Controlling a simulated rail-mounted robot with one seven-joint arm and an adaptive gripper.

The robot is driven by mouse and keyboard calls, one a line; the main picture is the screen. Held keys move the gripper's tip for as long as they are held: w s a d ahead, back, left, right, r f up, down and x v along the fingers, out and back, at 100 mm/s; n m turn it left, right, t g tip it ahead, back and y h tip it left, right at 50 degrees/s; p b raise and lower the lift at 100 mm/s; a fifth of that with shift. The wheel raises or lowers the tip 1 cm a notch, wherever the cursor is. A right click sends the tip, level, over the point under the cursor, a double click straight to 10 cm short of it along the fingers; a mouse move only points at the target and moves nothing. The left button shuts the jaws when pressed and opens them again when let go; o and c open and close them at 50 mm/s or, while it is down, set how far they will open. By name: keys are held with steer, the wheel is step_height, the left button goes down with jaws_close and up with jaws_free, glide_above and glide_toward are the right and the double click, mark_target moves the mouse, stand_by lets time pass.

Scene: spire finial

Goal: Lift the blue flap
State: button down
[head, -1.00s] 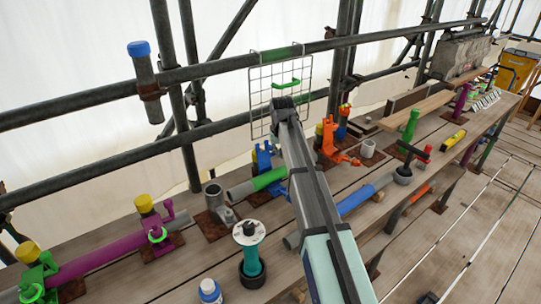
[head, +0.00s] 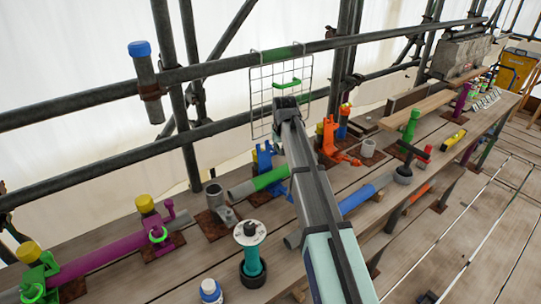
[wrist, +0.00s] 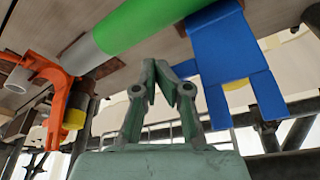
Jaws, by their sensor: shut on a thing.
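The blue flap (head: 265,158) is part of a blue clamp behind the grey pipe with a green band (head: 270,178) on the bench. In the wrist view, the blue flap (wrist: 225,62) is broad and close, right of the fingers. My gripper (wrist: 167,72) has its fingertips nearly together at the flap's left edge, with a narrow bit of blue showing beside them. It is shut on the flap, though the exact contact is hard to see. In the head view my own arm hides the fingers.
An orange clamp (head: 335,145) stands to the right, and also shows in the wrist view (wrist: 68,90). A wire mesh panel (head: 262,95) hangs behind on scaffold tubes. A teal post with a white disc (head: 250,250) stands in front.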

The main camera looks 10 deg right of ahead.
steer(key=shift+w+r, duration=0.45)
steer(key=shift+r, duration=0.1)
steer(key=shift+s+d+r+p, duration=0.25)
steer(key=shift+s+r+p, duration=0.2)
steer(key=shift+s+p, duration=0.15)
steer(key=shift+r, duration=0.1)
steer(key=shift+s+d+r+p, duration=0.15)
steer(key=shift+s+r+p, duration=0.15)
steer(key=shift+r, duration=0.2)
steer(key=shift+s+d+r+p, duration=0.2)
steer(key=shift+r+p, duration=0.15)
steer(key=shift+r, duration=0.15)
steer(key=shift+s+d+r+p, duration=0.1)
steer(key=shift+s+r+p, duration=0.2)
steer(key=shift+r, duration=0.2)
